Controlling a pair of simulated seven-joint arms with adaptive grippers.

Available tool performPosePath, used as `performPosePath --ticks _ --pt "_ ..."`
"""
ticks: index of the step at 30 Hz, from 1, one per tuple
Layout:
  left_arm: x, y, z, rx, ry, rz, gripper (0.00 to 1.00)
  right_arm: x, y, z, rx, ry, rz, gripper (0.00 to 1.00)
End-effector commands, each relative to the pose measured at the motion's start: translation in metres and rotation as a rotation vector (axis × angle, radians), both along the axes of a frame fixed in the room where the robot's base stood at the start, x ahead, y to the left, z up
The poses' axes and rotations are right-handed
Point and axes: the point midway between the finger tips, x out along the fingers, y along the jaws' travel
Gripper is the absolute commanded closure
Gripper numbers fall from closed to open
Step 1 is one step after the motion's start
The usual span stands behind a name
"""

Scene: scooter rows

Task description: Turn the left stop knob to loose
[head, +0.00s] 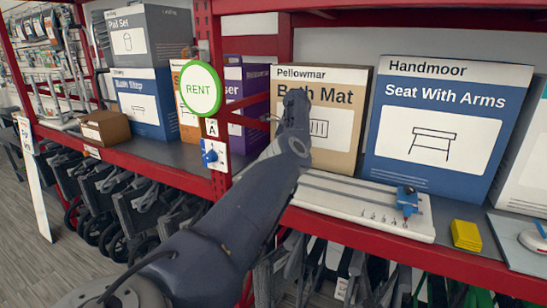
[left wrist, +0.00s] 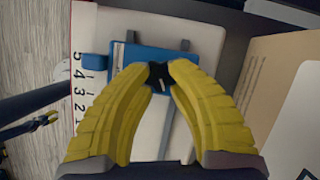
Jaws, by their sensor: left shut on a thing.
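In the left wrist view a blue stop block (left wrist: 138,51) sits across a white board (left wrist: 210,35) with a printed number scale on its left edge. A small dark knob (left wrist: 159,84) with a pale mark is on the block. My left gripper (left wrist: 159,72) has its yellow fingertips shut on this knob, one on each side. In the head view my arm hides the left gripper and the left stop. The white board (head: 345,206) lies on the shelf there, with another blue stop (head: 407,200) near its right end. My right gripper is not in view.
A Bath Mat box (head: 345,146) and a Seat With Arms box (head: 437,138) stand behind the board. A yellow block (head: 466,235) lies to its right. A red upright carries a round RENT sign (head: 200,89) and a blue dial (head: 210,154). Folded equipment hangs below the shelf.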

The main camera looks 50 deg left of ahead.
Motion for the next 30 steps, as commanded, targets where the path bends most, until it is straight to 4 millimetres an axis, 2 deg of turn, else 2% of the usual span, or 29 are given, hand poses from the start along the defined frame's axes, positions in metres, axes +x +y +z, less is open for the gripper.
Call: performPosePath --ticks 17,18,27,30 --pt "-0.0036 0.0039 -0.0014 0.004 0.006 0.023 1.0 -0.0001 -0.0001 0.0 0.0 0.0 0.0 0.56" --pt "-0.0036 0.0039 -0.0014 0.004 0.006 0.023 0.77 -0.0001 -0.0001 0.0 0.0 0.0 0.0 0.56" --pt "-0.0017 0.0018 -0.0008 0.002 0.004 0.019 0.43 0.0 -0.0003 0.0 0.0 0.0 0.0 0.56" --pt "-0.0014 0.0015 -0.0008 0.001 0.003 0.019 0.43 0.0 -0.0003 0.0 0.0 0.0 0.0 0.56"
